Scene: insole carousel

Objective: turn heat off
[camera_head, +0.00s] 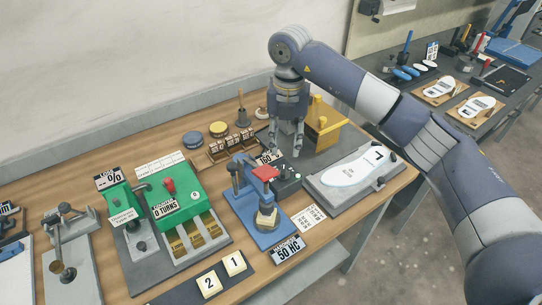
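A small dark control box (286,183) with a green light or button and small knobs stands right of the blue press (258,207) with its red top. A black-and-white number sign (268,158), partly covered, stands behind the box; its text is hard to read. My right gripper (286,151) points down just above and behind the box, its two fingers apart with nothing between them. I cannot tell whether a fingertip touches the box or the sign. My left gripper is not in view.
A yellow block fixture (323,124) stands close to the right of my gripper. A white insole (358,168) lies on a grey plate. A green machine (172,195) stands left of the press. Number tiles (208,284) lie at the front.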

